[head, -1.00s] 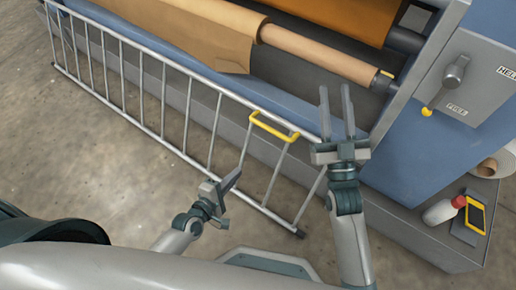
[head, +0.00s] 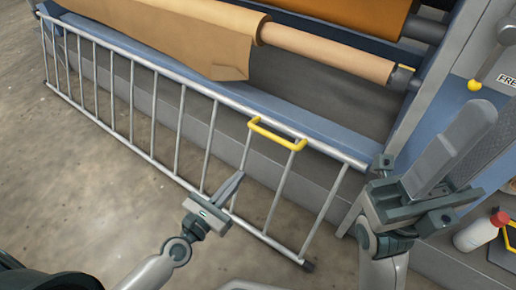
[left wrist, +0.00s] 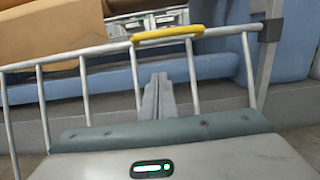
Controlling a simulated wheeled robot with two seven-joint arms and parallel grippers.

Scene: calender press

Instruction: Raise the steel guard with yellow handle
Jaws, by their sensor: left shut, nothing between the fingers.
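The steel guard (head: 182,112) is a barred frame standing low across the front of the press, its top rail sloping down to the right in the head view. Its yellow handle (head: 277,134) sits on the top rail near the right end. The handle also shows in the left wrist view (left wrist: 167,35), above and beyond the fingers. My left gripper (head: 238,178) is shut and empty, in front of the bars and below the handle, apart from it. My right gripper (head: 456,145) is at the right, its fingers raised and seemingly parted, away from the guard.
Behind the guard are a blue beam (head: 225,93) and a tan roll (head: 330,53) with brown sheet (head: 195,35). A lever with a yellow knob (head: 474,85) is at the upper right. A white bottle (head: 475,232) stands at the lower right. Bare floor (head: 75,185) lies to the left.

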